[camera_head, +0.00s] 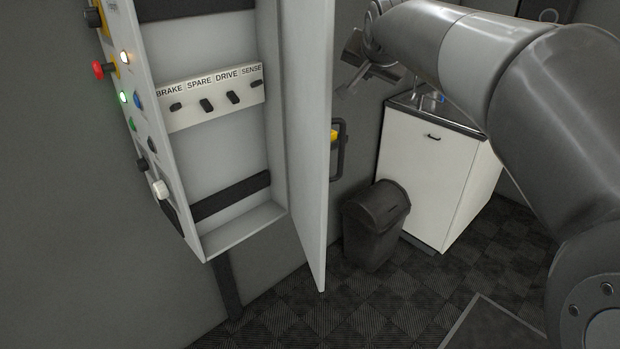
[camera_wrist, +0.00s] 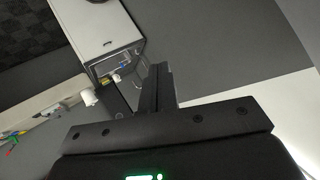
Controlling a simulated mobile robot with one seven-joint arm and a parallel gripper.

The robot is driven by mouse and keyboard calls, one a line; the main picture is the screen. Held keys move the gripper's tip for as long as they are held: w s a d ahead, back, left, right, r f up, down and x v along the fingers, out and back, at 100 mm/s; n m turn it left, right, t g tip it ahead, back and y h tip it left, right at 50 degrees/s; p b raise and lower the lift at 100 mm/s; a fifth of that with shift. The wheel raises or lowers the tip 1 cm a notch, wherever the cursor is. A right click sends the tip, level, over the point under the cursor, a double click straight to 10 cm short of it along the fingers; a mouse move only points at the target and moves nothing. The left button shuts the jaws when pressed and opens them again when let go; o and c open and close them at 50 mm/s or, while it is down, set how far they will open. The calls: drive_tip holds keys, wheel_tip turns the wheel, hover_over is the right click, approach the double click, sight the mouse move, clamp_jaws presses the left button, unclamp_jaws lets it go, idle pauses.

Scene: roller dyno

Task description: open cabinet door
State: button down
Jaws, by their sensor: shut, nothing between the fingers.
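A light grey wall cabinet (camera_head: 213,150) stands at the left in the head view. Its door (camera_head: 308,150) is swung open and seen nearly edge-on. A dark handle (camera_head: 339,152) with a yellow piece shows on the door's far side. Inside is a panel (camera_head: 212,97) of switches labelled BRAKE, SPARE, DRIVE and SENSE. My gripper (camera_head: 352,84) is beyond the door, to its right and above the handle, partly against a dark background. In the wrist view its fingers (camera_wrist: 160,84) are together and hold nothing. No contact with the door or handle shows.
A white sink cabinet (camera_head: 424,177) stands at the back right; it also shows in the wrist view (camera_wrist: 94,28). A dark bin (camera_head: 374,224) stands beside it. Buttons and lamps (camera_head: 124,97) line the wall cabinet's left side. The dark checkered floor in front is clear.

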drive_tip(key=s+f+n+g+y, duration=0.1)
drive_tip(key=s+g+y, duration=0.5)
drive_tip(key=s+y, duration=1.1)
drive_tip(key=s+a+f+n+g+h, duration=0.2)
drive_tip(key=s+a+f+h, duration=0.1)
drive_tip(key=s+f+h, duration=0.25)
drive_tip(key=s+a+f+n+g+h, duration=0.2)
drive_tip(key=s+a+f+h, duration=0.2)
drive_tip(key=s, duration=0.2)
drive_tip(key=n+t+h, duration=1.2)
drive_tip(key=t+h, duration=0.3)
drive_tip(key=h, duration=0.1)
approach(319, 177)
drive_tip(key=x, duration=0.5)
drive_tip(key=shift+w+a, duration=0.15)
drive_tip(key=shift+w, duration=0.2)
drive_tip(key=shift+w+d, duration=0.1)
drive_tip(key=shift+d, duration=0.3)
